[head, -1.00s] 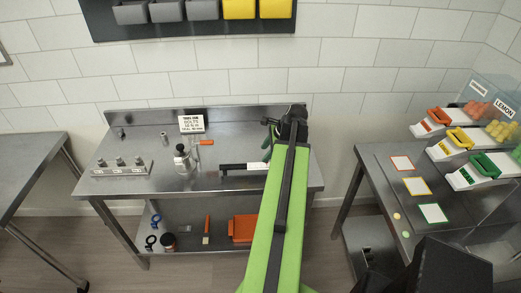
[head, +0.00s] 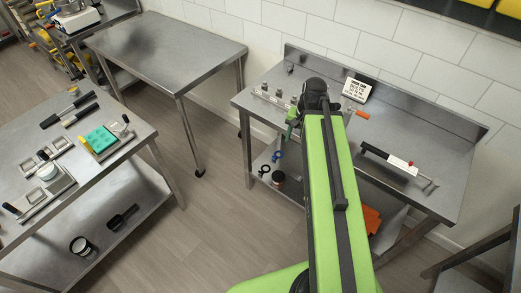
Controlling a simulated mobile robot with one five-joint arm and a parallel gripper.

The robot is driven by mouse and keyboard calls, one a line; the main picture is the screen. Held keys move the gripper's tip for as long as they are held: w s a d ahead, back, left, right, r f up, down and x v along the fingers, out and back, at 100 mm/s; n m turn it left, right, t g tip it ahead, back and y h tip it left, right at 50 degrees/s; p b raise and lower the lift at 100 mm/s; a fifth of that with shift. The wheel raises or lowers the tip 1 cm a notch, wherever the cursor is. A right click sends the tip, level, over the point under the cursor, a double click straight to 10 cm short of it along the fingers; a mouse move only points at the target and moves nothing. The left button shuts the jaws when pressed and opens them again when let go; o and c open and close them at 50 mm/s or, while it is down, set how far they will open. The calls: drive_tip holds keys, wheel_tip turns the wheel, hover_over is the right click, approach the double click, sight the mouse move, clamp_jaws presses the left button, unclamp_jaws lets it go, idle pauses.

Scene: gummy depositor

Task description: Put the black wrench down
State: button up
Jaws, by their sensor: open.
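My gripper (head: 292,128) is over the bench's left part, near the bolt strip, well apart from that tool. It is open; my arm hides much of it, and I see nothing held in it.
A printed sign (head: 357,88) and an orange-handled tool (head: 361,115) are at the bench's back. A bare steel table (head: 165,50) stands to the left. A nearer table (head: 120,165) carries black-handled tools (head: 68,109) and a teal block (head: 97,139). Open floor lies between.

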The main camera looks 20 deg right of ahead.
drive_tip(key=a+n+g+h, duration=0.1)
drive_tip(key=a+n, duration=0.7)
drive_tip(key=a, duration=0.8)
drive_tip(key=f+b, duration=0.1)
drive_tip(key=f, duration=0.1)
drive_tip(key=f+b, duration=0.1)
drive_tip(key=b, duration=0.1)
drive_tip(key=f+b, duration=0.2)
drive_tip(key=shift+s+d+f, duration=0.15)
drive_tip(key=shift+s+f, duration=0.15)
